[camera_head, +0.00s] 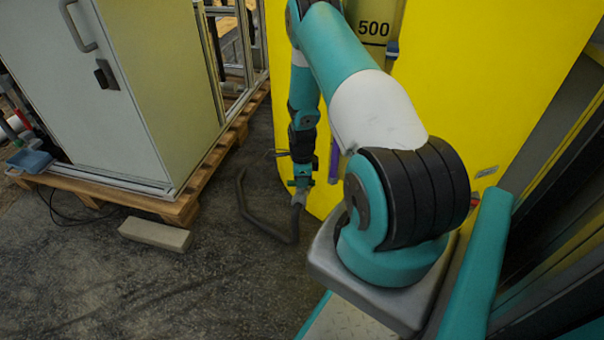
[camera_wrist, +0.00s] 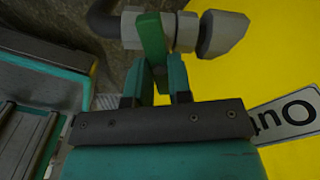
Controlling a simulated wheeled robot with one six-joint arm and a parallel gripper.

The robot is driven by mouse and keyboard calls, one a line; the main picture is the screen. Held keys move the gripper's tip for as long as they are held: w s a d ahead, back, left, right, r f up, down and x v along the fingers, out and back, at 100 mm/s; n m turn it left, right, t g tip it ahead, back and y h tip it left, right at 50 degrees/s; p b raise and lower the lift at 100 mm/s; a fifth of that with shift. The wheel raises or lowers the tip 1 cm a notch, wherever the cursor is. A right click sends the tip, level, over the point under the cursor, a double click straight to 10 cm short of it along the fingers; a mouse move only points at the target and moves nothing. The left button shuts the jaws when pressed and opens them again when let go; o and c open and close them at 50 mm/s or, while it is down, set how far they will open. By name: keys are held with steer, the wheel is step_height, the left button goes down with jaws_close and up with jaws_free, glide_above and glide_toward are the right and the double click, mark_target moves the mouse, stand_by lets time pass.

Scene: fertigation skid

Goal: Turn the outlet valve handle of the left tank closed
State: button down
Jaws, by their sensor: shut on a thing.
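A green valve handle (camera_wrist: 152,40) shows in the wrist view, on a grey valve (camera_wrist: 187,32) with a pale collar and a faceted grey end piece. The handle crosses the pipe line and reaches down between my fingers. My gripper (camera_wrist: 162,78) is shut on its lower end. The yellow tank (camera_wrist: 285,70) is behind and to the right, with a label reading "Out" upside down, partly cut off. In the head view my gripper (camera_head: 300,184) is low in front of the yellow tank (camera_head: 440,95) marked 500; the handle is too small to make out there.
A dark grey hose (camera_head: 262,225) bends across the floor beside my gripper. A pale cabinet (camera_head: 110,110) stands on a wooden pallet (camera_head: 180,207) at left. A grey block (camera_head: 156,235) lies on the floor. The floor in front is otherwise mostly clear.

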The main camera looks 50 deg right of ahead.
steer(key=shift+m+p, duration=0.8)
steer(key=shift+m, duration=0.7)
steer(key=shift+s, duration=0.1)
steer(key=c, duration=1)
jaws_free()
steer(key=shift+c, duration=0.2)
steer(key=shift+r, duration=0.15)
step_height(320, 180, up, 17)
steer(key=p, duration=0.6)
